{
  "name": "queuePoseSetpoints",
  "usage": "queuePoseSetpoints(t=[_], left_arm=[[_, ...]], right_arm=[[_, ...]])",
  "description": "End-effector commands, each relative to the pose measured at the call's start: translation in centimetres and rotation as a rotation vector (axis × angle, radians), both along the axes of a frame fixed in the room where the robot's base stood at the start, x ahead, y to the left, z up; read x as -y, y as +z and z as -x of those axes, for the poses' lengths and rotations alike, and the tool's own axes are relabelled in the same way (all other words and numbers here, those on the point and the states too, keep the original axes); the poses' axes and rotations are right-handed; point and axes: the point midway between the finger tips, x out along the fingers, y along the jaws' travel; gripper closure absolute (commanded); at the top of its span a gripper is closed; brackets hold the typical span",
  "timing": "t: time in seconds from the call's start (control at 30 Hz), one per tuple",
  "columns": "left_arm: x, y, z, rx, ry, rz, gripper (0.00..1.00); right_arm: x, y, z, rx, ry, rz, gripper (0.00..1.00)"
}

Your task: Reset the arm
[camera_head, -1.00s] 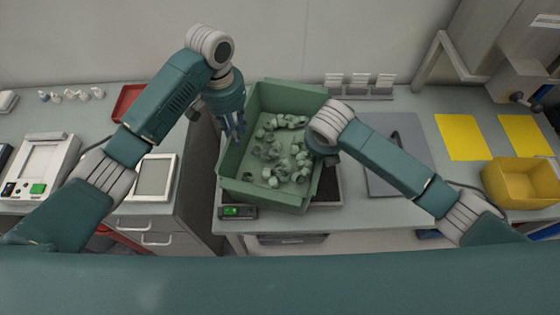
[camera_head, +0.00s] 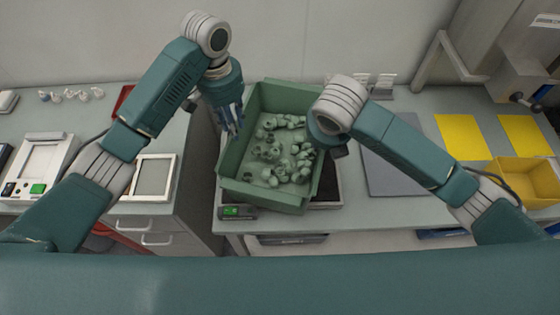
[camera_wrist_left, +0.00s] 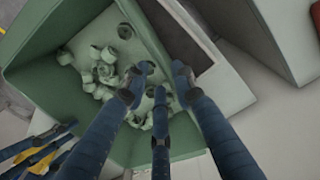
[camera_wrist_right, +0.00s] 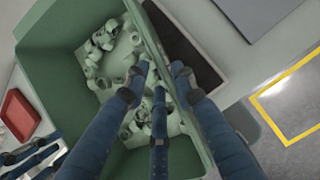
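My left gripper (camera_head: 232,122) hangs over the left part of the green bin (camera_head: 226,168). In the left wrist view its fingers (camera_wrist_left: 160,80) are spread, with nothing held between them. My right gripper is mostly hidden behind its own wrist in the head view, at the bin's right side. In the right wrist view its fingers (camera_wrist_right: 160,80) are also spread and empty above the bin. Several pale green caps (camera_head: 270,152) lie loose in the bin; they also show in the right wrist view (camera_wrist_right: 100,45).
The bin stands on a dark scale with a green display (camera_head: 232,212). A grey mat (camera_head: 385,180) lies to the right, then yellow sheets (camera_head: 462,137) and a yellow bin (camera_head: 530,196). A device with a green button (camera_head: 38,188) and a framed panel (camera_head: 154,178) are at left.

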Motion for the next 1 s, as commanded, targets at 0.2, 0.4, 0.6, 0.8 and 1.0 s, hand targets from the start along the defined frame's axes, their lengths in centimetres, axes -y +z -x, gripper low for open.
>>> queuePoseSetpoints(t=[0.2,0.4,0.6,0.8,1.0], left_arm=[[0.0,0.0,0.0,0.0,0.0,0.0,0.74],[0.0,0.0,0.0,0.0,0.0,0.0,0.74],[0.0,0.0,0.0,0.0,0.0,0.0,0.74],[-0.1,0.0,-0.1,0.001,0.003,0.006,0.74],[-0.3,-0.2,-0.8,0.015,0.025,0.061,0.74]], right_arm=[[0.0,1.3,0.6,0.0,-0.001,0.0,0.74],[0.0,1.3,0.6,0.0,-0.001,0.001,0.74],[-0.1,1.3,0.6,0.0,0.0,0.001,0.74],[0.0,1.5,0.2,0.009,-0.005,-0.003,0.74],[0.3,3.4,-2.5,0.087,-0.043,-0.027,0.74]])
